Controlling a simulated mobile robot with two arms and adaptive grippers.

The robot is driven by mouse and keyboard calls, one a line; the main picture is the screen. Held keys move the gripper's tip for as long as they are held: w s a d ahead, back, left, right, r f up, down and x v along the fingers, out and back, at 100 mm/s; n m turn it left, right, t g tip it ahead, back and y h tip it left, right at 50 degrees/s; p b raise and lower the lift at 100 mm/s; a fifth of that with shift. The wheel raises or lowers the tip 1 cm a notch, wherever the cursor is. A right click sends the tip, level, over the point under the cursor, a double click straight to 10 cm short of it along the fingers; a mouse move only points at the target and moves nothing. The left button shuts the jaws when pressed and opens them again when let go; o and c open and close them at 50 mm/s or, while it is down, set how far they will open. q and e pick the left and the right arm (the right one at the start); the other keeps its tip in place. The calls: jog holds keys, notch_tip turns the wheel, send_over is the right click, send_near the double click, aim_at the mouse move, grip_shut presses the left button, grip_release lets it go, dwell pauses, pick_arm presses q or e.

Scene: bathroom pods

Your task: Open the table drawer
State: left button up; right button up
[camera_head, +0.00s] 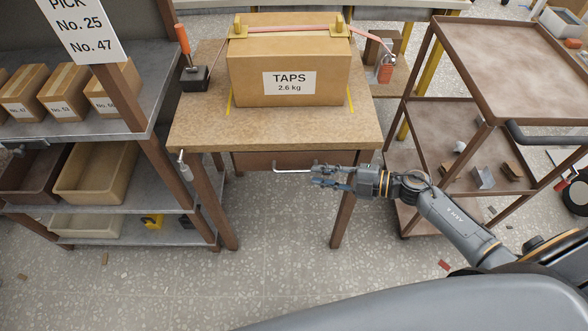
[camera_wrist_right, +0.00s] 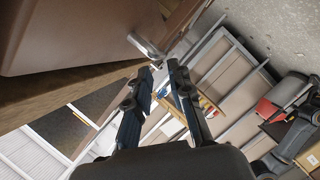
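The wooden table (camera_head: 200,130) stands in the middle of the head view. Its brown drawer front (camera_head: 250,161) sits under the front edge of the top and looks closed; it also fills the upper left of the right wrist view (camera_wrist_right: 60,35). A pale metal bar handle (camera_head: 292,171) sticks out from the drawer. My right gripper (camera_head: 316,177) is at the handle's right end. In the right wrist view the handle (camera_wrist_right: 147,45) lies just beyond my fingertips (camera_wrist_right: 160,70), which are apart with nothing between them. My left gripper is not in view.
A TAPS box (camera_head: 290,55) stands on the table with an orange-handled tool (camera_head: 185,45) to its left. A shelf unit with bins (camera_head: 95,172) stands close on the left, and a brown cart (camera_head: 510,60) on the right. The floor in front (camera_head: 270,230) is mostly clear.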

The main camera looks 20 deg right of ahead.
aim_at(300, 172)
jog(key=x, duration=0.7)
jog(key=shift+w+a+f, duration=0.1)
jog(key=shift+w+a, duration=0.05)
jog(key=shift+w, duration=0.05)
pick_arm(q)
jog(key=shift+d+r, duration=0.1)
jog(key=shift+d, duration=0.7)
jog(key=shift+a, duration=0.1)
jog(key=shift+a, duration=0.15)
pick_arm(e)
grip_shut()
